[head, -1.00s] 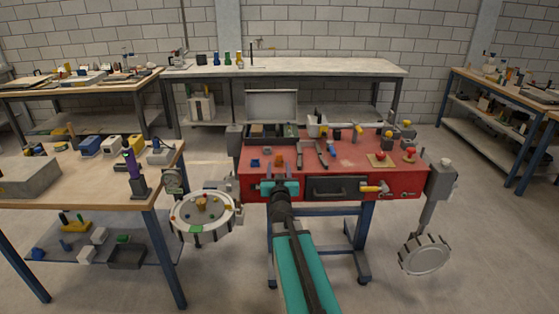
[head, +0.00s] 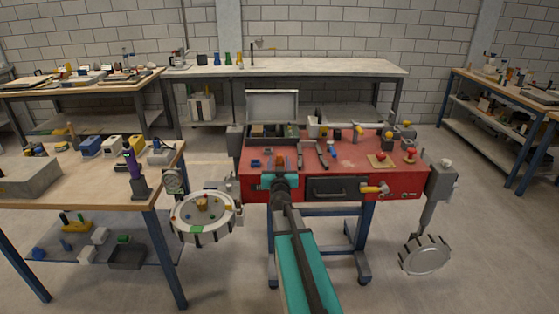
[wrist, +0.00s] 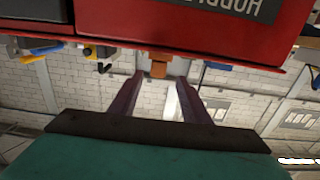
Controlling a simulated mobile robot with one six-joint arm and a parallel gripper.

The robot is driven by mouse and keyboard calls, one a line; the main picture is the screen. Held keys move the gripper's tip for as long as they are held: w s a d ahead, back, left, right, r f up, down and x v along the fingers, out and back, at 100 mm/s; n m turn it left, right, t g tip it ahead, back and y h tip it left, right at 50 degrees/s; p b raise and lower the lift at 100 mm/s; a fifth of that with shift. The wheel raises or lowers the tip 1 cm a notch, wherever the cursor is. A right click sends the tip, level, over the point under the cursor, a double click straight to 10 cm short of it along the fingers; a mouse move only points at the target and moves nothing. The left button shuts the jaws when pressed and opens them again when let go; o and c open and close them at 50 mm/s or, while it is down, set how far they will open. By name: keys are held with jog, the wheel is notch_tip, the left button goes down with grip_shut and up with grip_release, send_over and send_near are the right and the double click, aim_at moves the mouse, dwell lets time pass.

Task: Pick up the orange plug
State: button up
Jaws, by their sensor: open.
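The orange plug (head: 280,161) stands on the red bench top near its front edge, left of the middle. In the wrist view, which looks upside down, the orange plug (wrist: 158,68) shows between and just beyond the two dark fingertips. My gripper (head: 281,172) is at the bench's front edge, just in front of the plug, and partly hides its lower part. In the wrist view my gripper (wrist: 160,77) is open, with nothing between its fingers. Whether the fingertips reach beside the plug is hard to tell.
The red bench (head: 345,160) holds a blue piece (head: 255,163) left of the plug, grey bars (head: 322,153) to its right, and an open grey case (head: 272,108) behind. A round white tray (head: 203,213) hangs at left. A wooden table (head: 60,185) stands further left.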

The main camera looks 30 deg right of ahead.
aim_at(280, 158)
jog(key=shift+x, duration=2.65)
jog(key=shift+s+d+f, duration=0.1)
jog(key=shift+s+f, duration=0.05)
grip_shut()
